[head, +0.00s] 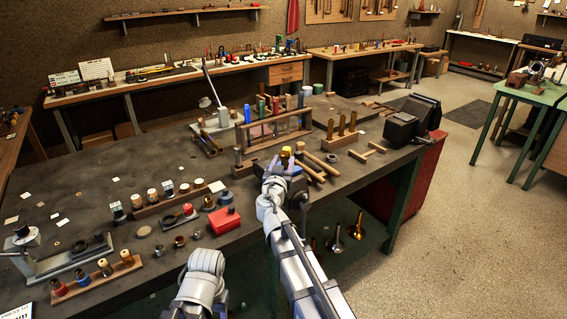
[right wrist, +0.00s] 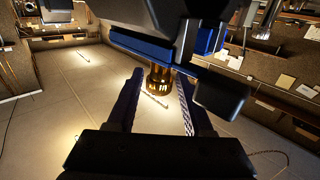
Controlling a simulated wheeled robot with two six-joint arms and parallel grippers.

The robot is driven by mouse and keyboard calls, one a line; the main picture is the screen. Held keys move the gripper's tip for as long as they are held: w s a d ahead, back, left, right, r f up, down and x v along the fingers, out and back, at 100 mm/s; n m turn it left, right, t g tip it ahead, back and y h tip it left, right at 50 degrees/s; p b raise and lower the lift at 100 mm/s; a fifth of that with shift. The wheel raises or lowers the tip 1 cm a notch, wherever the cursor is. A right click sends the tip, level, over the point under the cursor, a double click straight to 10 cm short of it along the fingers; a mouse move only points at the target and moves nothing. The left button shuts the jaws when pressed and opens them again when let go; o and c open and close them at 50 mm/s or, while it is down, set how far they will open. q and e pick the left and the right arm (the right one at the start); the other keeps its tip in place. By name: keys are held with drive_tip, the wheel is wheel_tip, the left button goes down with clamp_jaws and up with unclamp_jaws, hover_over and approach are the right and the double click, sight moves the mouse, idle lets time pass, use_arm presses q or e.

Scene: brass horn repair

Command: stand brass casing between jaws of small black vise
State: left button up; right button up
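The brass casing (head: 286,152) stands upright near the middle of the table's front edge in the head view. It also shows between my finger tips in the right wrist view (right wrist: 158,79). My right gripper (head: 284,162) is around the casing, with a finger on each side. In the right wrist view the fingers look spread, with a narrow gap beside the casing. The small black vise (right wrist: 221,94), with blue parts, is close around or behind the casing; I cannot tell whether its jaws touch it. In the head view my gripper mostly hides it.
A wooden rack (head: 275,133) with coloured tubes stands behind my right gripper. A larger black vise (head: 405,127) is at the table's right end.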

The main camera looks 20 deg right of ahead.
drive_tip(key=o, duration=0.3)
drive_tip(key=shift+o, duration=0.2)
drive_tip(key=shift+s, duration=0.1)
drive_tip(key=v, duration=0.7)
drive_tip(key=shift+s+a, duration=0.25)
